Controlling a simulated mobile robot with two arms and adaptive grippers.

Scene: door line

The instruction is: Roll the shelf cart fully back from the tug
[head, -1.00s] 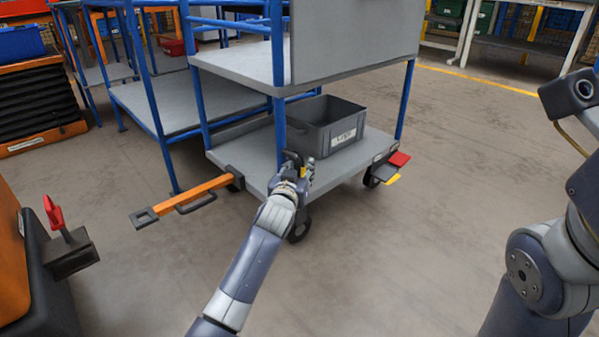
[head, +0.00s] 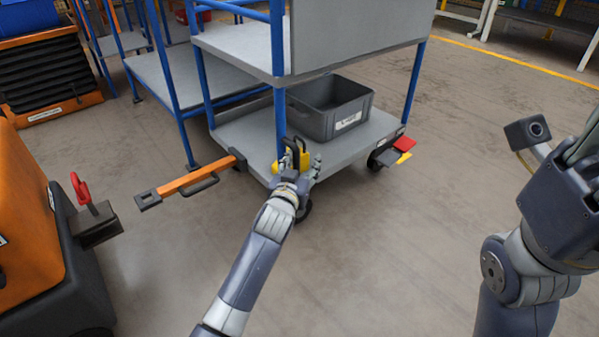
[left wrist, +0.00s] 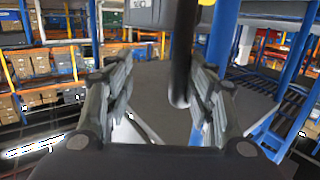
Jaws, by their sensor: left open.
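The shelf cart has blue posts and grey decks (head: 240,135), with an orange drawbar (head: 185,184) reaching left. The orange tug (head: 28,225) stands at lower left, with a red-handled dark coupling (head: 96,225). A floor gap shows between drawbar tip and coupling. My left gripper (head: 300,160) is at the cart's near corner post, by a black and yellow handle. In the left wrist view its fingers are open, with the black handle (left wrist: 182,60) between them; contact is unclear. My right arm's end (head: 565,195) is at the right, away from the cart; its fingers are unclear.
A grey bin (head: 332,108) sits on the cart's lower deck. Red (head: 404,143) and yellow pedals are at its right corner. Floor at the right is clear.

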